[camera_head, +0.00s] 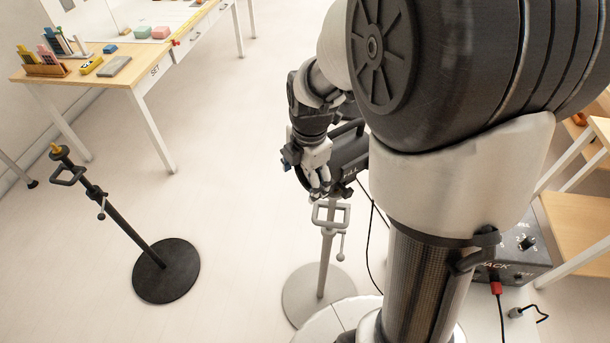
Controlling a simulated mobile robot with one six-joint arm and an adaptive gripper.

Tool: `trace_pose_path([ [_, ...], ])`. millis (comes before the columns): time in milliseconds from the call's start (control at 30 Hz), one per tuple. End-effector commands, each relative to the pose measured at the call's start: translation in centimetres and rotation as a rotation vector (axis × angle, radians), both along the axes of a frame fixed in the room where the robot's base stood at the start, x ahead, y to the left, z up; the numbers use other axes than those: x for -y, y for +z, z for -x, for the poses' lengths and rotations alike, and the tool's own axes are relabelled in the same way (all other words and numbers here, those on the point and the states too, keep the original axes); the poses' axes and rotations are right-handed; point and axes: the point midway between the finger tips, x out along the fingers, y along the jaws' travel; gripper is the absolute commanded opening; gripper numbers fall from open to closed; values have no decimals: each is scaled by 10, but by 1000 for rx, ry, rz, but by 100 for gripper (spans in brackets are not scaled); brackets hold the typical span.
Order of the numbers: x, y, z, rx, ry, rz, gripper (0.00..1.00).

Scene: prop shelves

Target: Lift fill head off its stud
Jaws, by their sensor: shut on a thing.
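The fill head (350,151) is a black lamp body with a handle on top, at the middle of the view, partly hidden behind my arm. My gripper (319,187) points down beside its left side and is shut on it; the exact contact is hard to see. A grey stand (326,250) with a round base is right below the head. Its stud is hidden behind the gripper and head, so I cannot tell whether the head still sits on it. A black cable hangs down from the head.
A black stand (123,226) with a yellow-tipped top is at the left. A wooden table (140,76) with small props is at upper left. A dark box (513,262) with a red plug is at lower right, near wooden shelves (575,228). Floor between the stands is clear.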

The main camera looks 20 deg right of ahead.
Motion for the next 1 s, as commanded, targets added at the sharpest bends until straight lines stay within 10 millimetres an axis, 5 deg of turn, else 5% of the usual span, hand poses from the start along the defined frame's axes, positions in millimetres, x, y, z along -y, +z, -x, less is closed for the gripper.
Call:
trace_pose_path([
  [1000, 1, 26, -2, 11, 1, 16, 43],
])
